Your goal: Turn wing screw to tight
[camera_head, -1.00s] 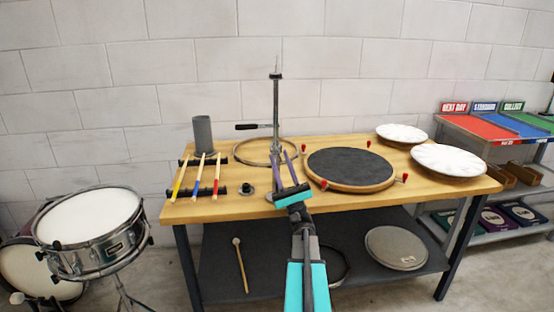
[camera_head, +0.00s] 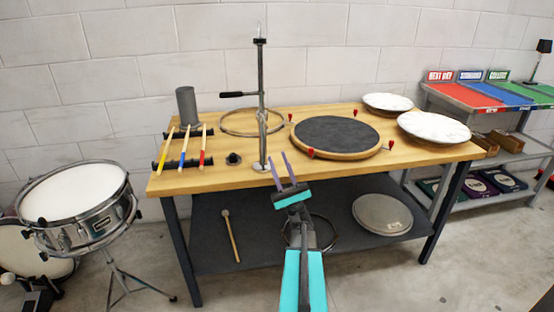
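An upright metal stand (camera_head: 261,80) rises from a round base (camera_head: 261,166) near the front of the wooden bench. A dark handle (camera_head: 238,94) sticks out to the left from its upper part. A small fitting (camera_head: 262,117) sits midway up the pole; it may be the wing screw, but it is too small to tell, and so is its angle. My gripper (camera_head: 278,155) has two purple fingers spread apart with nothing visible between them. They appear just right of the pole's lower end, with the gripper body in front of the bench edge. I cannot tell the depth gap.
The bench (camera_head: 215,180) also holds a grey cylinder (camera_head: 187,105), sticks on a rack (camera_head: 183,163), a ring (camera_head: 225,131), a dark round pad (camera_head: 338,136) with red-tipped fittings, and white discs (camera_head: 434,126). A snare drum (camera_head: 75,205) stands left, shelves (camera_head: 490,110) right.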

